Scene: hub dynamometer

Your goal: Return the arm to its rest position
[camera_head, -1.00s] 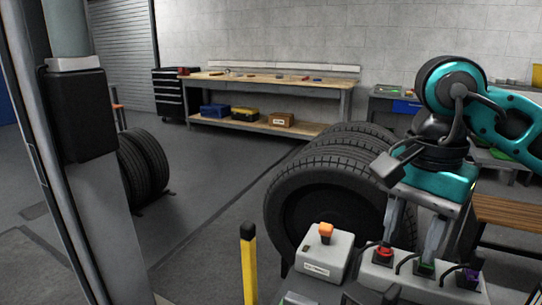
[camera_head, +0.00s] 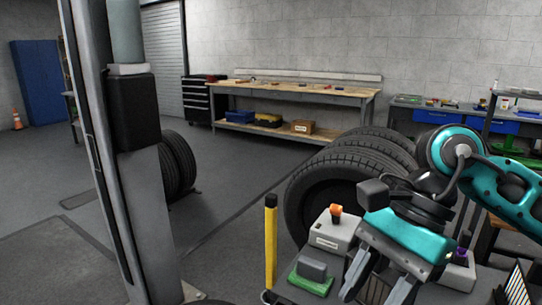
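My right arm, teal and black, comes in from the right. My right gripper (camera_head: 378,290) points down and to the lower left, with its two grey fingers spread apart and nothing seen between them. It hangs in front of a grey panel whose purple connector (camera_head: 463,253) shows to the right of the teal wrist. The wrist and fingers hide most of that panel. A light grey box (camera_head: 326,238) with an orange knob (camera_head: 336,211) stands left of the gripper. My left gripper is not in view.
A yellow post (camera_head: 270,245) with a black cap and a grey block on a green base (camera_head: 313,276) stand at the front. Large tires (camera_head: 340,175) are behind. A grey column (camera_head: 130,190) rises at left. Open floor (camera_head: 235,195) leads to a workbench (camera_head: 300,87).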

